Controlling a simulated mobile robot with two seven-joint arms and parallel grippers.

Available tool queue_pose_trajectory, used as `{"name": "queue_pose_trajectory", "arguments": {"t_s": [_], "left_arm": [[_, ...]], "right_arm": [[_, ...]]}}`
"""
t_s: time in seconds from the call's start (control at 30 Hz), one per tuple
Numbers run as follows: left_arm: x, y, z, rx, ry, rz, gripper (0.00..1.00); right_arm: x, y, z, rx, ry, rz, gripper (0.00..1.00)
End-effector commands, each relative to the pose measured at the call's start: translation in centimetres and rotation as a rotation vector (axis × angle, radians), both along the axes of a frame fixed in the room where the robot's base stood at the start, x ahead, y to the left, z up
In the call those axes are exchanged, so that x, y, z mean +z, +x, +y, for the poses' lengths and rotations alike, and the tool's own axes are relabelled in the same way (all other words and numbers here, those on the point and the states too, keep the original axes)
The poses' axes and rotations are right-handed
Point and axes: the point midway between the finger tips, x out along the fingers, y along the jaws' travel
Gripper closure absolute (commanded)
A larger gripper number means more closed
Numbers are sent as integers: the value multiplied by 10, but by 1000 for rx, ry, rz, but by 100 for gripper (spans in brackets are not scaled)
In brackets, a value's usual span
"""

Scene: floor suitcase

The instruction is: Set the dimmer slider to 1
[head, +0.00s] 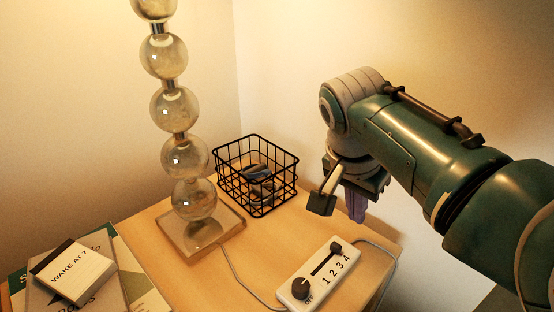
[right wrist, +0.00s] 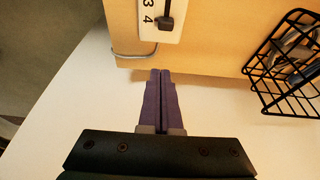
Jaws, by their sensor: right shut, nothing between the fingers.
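The dimmer (head: 318,276) is a white box lying on the wooden table, marked OFF and 1 to 4. Its dark slider knob (head: 336,246) stands at the far end of the slot, beside the 4. A round dark dial (head: 300,288) sits at the OFF end. In the right wrist view the slider knob (right wrist: 166,22) shows at the top, next to the 4. My right gripper (head: 357,216) is shut and empty, beyond the 4 end of the dimmer and apart from it. Its purple fingers (right wrist: 161,73) point toward the table edge. My left gripper is out of view.
A black wire basket (head: 285,185) with dark items stands at the back of the table. A lamp of stacked glass balls (head: 187,158) stands left of it. Books and a "WAKE AT 7" pad (head: 72,270) lie at left. A grey cord (head: 388,250) runs around the dimmer.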

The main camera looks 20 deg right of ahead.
Motion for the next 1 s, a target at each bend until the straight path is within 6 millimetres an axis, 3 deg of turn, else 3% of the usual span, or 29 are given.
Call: {"name": "queue_pose_trajectory", "arguments": {"t_s": [0.03,0.13,0.4,0.83,1.0], "left_arm": [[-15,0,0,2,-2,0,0],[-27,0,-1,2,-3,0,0],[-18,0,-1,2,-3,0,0],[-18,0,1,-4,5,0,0],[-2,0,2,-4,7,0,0]], "right_arm": [[-19,1,-5,-2,-1,2,100],[-37,4,-10,-2,-1,1,100],[-29,-10,23,2,1,1,100],[-28,-12,28,1,1,1,100],[-23,-17,39,2,3,4,100]]}}
